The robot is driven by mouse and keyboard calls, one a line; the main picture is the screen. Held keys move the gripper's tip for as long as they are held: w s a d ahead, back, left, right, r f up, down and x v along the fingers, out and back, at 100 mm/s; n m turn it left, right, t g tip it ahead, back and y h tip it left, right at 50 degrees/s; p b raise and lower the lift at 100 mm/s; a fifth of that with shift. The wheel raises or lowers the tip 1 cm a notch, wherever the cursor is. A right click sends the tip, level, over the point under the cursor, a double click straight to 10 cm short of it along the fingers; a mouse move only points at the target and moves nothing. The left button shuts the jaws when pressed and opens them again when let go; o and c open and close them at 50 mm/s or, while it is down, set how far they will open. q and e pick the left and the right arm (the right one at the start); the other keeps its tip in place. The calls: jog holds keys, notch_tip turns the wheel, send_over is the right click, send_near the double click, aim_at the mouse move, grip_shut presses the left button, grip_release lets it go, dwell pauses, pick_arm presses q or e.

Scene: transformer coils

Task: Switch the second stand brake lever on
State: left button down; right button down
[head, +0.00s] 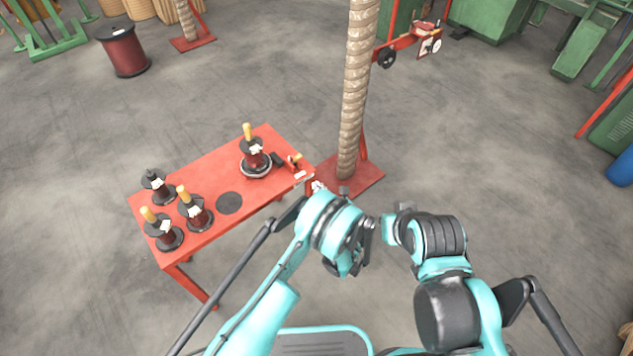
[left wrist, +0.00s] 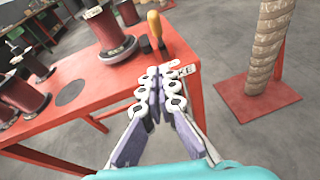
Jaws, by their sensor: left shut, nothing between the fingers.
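The brake lever (head: 296,160) is a small lever with a yellow handle on a red mount at the right end of the red table. In the left wrist view, the lever (left wrist: 154,24) stands just beyond my fingertips, leaning slightly. A white label (left wrist: 184,71) ending in "KE" lies in front of it, partly hidden by my fingers. My left gripper (left wrist: 160,78) is shut and empty, in front of the lever and apart from its handle. In the head view, my left gripper (head: 318,187) is at the table's right corner. My right gripper (head: 402,210) is right of it, its fingers unclear.
The red table (head: 215,165) carries several dark spools; one (head: 252,150) sits on a round base beside the lever, with a black block (head: 277,159) between. A rope-wrapped column (head: 354,100) on a red base (head: 365,185) stands close right.

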aim_at(296, 160)
pick_arm(q)
jog(key=w+a+b, duration=0.4)
jog(key=w+a, duration=0.1)
jog(key=w, duration=0.4)
jog(key=shift+w, duration=0.4)
